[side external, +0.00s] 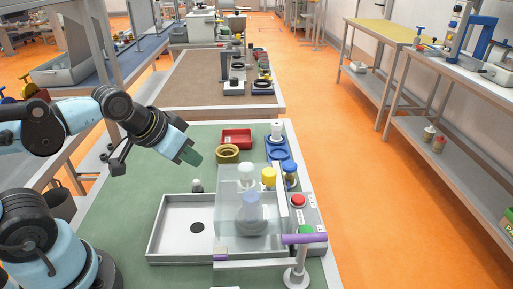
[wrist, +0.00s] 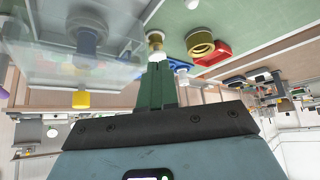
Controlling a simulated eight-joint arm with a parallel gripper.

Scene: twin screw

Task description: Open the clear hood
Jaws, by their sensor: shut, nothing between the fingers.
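The clear hood (side external: 234,205) is a see-through box down over a fixture with a pale blue cylinder (side external: 252,203) in a grey metal tray. A purple bar (side external: 303,239) sticks out at the front right, near the hood. The hood also shows at the upper left in the wrist view (wrist: 60,62), tilted by the camera angle. My gripper (side external: 191,156) is above the bench, up and left of the hood and apart from it. Its green fingers (wrist: 157,68) are shut together with nothing between them.
A red tray (side external: 237,137), a brass-coloured ring (side external: 227,154) and a blue holder (side external: 279,153) stand behind the hood. Red (side external: 298,200) and green (side external: 306,230) buttons sit to its right. The green bench top (side external: 120,205) is clear at left.

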